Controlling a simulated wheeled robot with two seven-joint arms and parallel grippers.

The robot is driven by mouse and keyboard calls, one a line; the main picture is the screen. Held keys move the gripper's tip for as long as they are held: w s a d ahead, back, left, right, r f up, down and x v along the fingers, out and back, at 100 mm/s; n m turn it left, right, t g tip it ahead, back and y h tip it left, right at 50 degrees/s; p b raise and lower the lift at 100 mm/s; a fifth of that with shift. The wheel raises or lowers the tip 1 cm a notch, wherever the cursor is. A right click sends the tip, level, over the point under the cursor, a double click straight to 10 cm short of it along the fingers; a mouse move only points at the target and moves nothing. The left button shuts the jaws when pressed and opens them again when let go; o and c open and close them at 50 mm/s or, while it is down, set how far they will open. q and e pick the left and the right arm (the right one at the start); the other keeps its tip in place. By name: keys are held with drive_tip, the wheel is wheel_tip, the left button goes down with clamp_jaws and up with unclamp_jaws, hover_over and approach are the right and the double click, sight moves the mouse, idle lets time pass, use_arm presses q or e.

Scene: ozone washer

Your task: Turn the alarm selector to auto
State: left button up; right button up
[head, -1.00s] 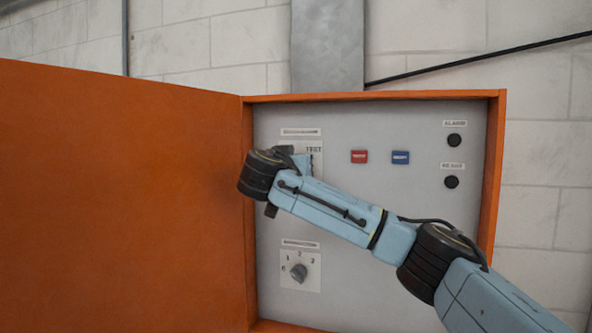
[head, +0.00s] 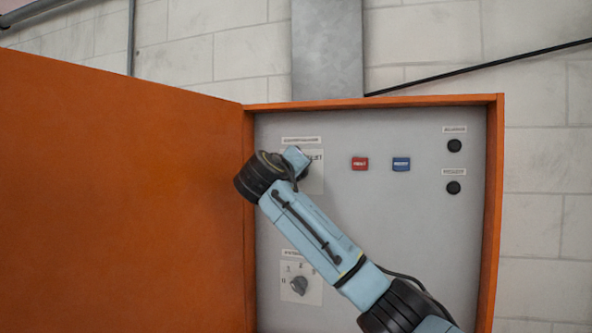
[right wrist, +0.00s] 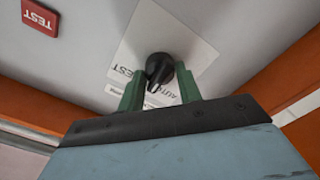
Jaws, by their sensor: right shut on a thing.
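The alarm selector is a black knob (right wrist: 160,68) on a white label plate, seen in the right wrist view. The plate (right wrist: 135,50) carries the words TEST and AUTO, upside down there. My right gripper (right wrist: 160,82) has its two green fingers on either side of the knob, shut on it. The knob's grip part extends toward the AUTO lettering, but its exact setting is hard to tell. In the head view my right wrist hides the knob, and part of the label plate (head: 315,180) shows beside it. My left gripper is not in view.
The orange cabinet's door (head: 120,190) stands open on the left, close to my right wrist. The grey panel (head: 400,230) also has a red button (head: 359,163), a blue button (head: 401,164), two black round fittings at right and a lower rotary knob (head: 299,285).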

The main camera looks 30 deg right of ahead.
drive_tip(key=n+p, duration=0.2)
drive_tip(key=n, duration=0.2)
drive_tip(key=n+p, duration=0.2)
drive_tip(key=n, duration=0.2)
drive_tip(key=shift+w+a+f+n, duration=0.1)
drive_tip(key=shift+f+n, duration=0.1)
drive_tip(key=shift+n, duration=0.2)
drive_tip(key=shift+f, duration=0.1)
drive_tip(key=o, duration=0.9)
drive_tip(key=shift+b+v, duration=2.1)
drive_tip(key=shift+v, duration=4.65)
